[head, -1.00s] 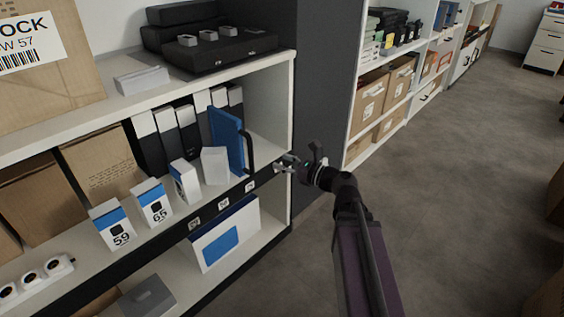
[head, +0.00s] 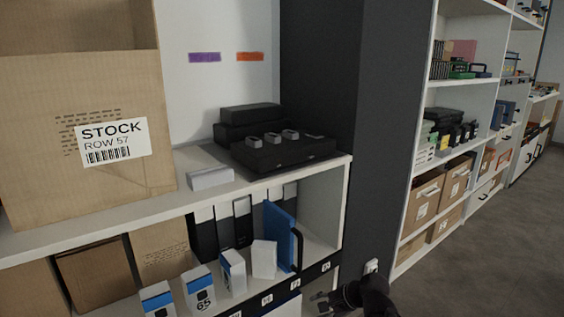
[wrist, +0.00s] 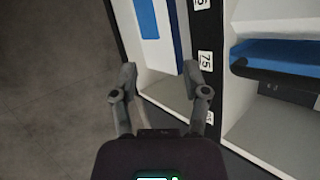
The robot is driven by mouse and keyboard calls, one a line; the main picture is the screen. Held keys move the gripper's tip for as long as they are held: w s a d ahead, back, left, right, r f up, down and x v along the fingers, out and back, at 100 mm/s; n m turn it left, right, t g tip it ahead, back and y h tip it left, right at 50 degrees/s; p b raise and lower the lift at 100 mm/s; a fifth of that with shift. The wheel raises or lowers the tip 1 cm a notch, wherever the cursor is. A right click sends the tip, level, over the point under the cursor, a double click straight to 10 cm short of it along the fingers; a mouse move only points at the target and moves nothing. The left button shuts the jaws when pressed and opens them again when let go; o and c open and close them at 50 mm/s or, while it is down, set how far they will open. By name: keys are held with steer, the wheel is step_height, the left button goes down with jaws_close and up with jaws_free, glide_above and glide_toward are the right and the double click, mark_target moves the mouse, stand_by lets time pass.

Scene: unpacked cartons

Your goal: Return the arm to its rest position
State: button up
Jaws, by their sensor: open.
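My gripper (wrist: 160,82) is open and empty in the wrist view, its two fingers spread apart in front of the shelf's labelled edge. In the head view my gripper (head: 322,299) shows at the bottom, just off the shelf's right front corner. Part of my arm (head: 365,297) shows beside it; the rest is below the frame.
The shelf holds a blue folder (head: 280,237), white boxes (head: 264,259) and dark binders (head: 242,222). A large carton (head: 60,180) and black cases (head: 285,152) stand on top. A dark panel (head: 375,130) rises to the right. Open floor (head: 480,245) lies beyond.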

steer(key=s+d+n+g+h+p, duration=0.4)
steer(key=s+d+n+h, duration=0.35)
steer(key=n, duration=0.35)
step_height(320, 180, up, 36)
steer(key=w+p, duration=0.1)
steer(key=p, duration=3.6)
steer(key=shift+a+r, duration=0.15)
steer(key=shift+a, duration=0.3)
steer(key=shift+h, duration=0.25)
